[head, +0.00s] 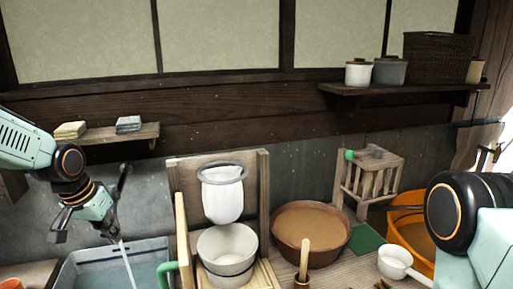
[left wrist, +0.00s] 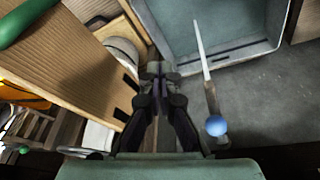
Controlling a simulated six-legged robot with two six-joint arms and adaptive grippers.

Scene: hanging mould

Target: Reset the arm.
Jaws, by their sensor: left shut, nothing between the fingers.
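My left arm comes in from the left in the head view, with its gripper (head: 110,232) low over the near left, beside a grey-blue tub (head: 75,272). In the left wrist view the left gripper's fingers (left wrist: 158,72) are together with nothing between them. The tub also shows there (left wrist: 170,45).
A wooden frame holds a white cloth bag (head: 222,195) above a grey-white bucket (head: 227,246). To the right are a brown-filled basin (head: 312,230), a small wooden rack (head: 374,172), an orange tub (head: 402,217) and a white ladle (head: 395,262). Wall shelves (head: 108,134) hang behind.

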